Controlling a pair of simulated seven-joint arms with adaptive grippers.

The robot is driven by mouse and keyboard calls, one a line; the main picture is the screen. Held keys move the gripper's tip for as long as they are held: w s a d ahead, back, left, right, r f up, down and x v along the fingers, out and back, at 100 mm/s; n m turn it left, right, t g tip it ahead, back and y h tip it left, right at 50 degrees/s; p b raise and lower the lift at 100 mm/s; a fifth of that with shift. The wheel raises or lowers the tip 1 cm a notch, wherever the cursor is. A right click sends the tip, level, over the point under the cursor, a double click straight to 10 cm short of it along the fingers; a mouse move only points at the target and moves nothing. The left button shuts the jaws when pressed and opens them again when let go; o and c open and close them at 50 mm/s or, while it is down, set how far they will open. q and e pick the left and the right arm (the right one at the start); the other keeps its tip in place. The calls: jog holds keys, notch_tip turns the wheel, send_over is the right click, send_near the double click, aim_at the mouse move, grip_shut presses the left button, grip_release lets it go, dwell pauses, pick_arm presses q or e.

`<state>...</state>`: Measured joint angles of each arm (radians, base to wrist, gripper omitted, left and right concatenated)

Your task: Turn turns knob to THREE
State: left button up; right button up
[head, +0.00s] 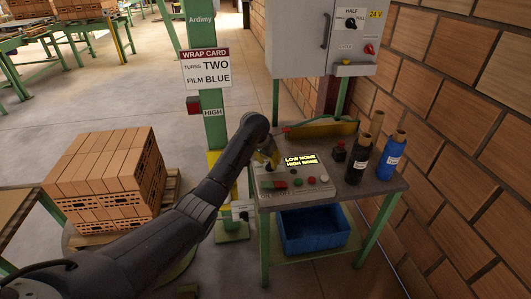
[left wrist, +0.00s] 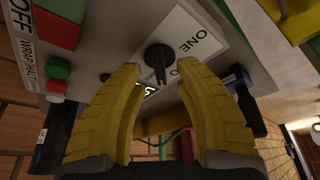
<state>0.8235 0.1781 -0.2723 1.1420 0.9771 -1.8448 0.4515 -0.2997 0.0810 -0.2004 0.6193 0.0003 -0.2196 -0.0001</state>
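The black turns knob (left wrist: 158,57) sits on a white label plate (left wrist: 185,25) in the left wrist view. The word ONE reads beside it, and another word is partly covered by a finger. I cannot tell which word the knob points to. My left gripper (left wrist: 160,74) is open, with its yellow fingers apart on either side of the knob; contact is not clear. In the head view the left gripper (head: 268,158) is over the back left of the control panel (head: 284,197) and hides the knob. My right gripper is in neither view.
A lit display (head: 301,160) reads LOW NONE, HIGH NONE. Red and green buttons (head: 297,183) line the panel front. Black (head: 358,158) and blue (head: 391,156) film rolls stand right. A wrap card (head: 205,68) shows TURNS TWO, FILM BLUE. A green post (head: 214,132) stands left.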

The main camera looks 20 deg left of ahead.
pick_arm(q)
jog(key=v, duration=1)
dwell(0.3)
